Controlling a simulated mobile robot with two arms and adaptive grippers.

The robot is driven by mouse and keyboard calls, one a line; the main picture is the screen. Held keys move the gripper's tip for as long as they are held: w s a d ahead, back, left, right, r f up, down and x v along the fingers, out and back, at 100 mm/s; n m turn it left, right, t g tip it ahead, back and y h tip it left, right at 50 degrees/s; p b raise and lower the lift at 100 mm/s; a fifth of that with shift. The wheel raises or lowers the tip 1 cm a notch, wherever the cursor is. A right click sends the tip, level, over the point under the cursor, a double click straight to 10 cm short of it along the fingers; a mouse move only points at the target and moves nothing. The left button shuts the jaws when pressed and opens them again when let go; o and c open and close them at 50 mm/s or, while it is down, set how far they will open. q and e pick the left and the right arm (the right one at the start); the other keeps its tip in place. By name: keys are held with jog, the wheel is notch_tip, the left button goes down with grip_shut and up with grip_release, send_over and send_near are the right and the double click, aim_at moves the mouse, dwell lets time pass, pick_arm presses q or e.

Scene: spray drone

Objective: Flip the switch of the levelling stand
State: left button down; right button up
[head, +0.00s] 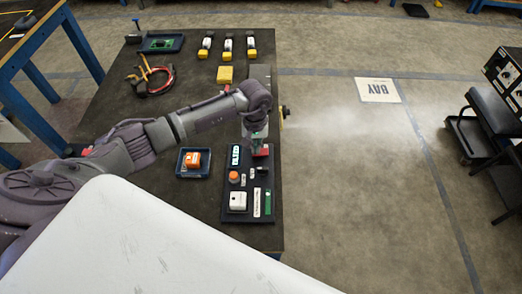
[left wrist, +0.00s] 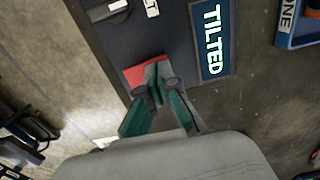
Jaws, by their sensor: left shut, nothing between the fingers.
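The levelling stand's dark panel (head: 225,212) lies at the table's front right; it bears a lit display (head: 235,155) that reads TILTED in the left wrist view (left wrist: 212,40). Beside the display is a red patch (left wrist: 142,76), which also shows in the head view (head: 264,151); I cannot tell if it is the switch or its base. My left gripper (head: 257,147) points down over this red patch. In the left wrist view its fingertips (left wrist: 158,84) are together, empty, and cover part of the red patch; contact is unclear. My right gripper is out of view.
The panel also has an orange knob (head: 233,177) and a white box (head: 237,201). A blue tray (head: 181,172) with an orange-white block stands left of it. A brass nozzle (head: 283,112) at the table's right edge sends mist rightward.

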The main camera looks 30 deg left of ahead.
pick_arm(q)
jog(key=shift+r+p, duration=1.75)
jog(key=shift+r, duration=1.65)
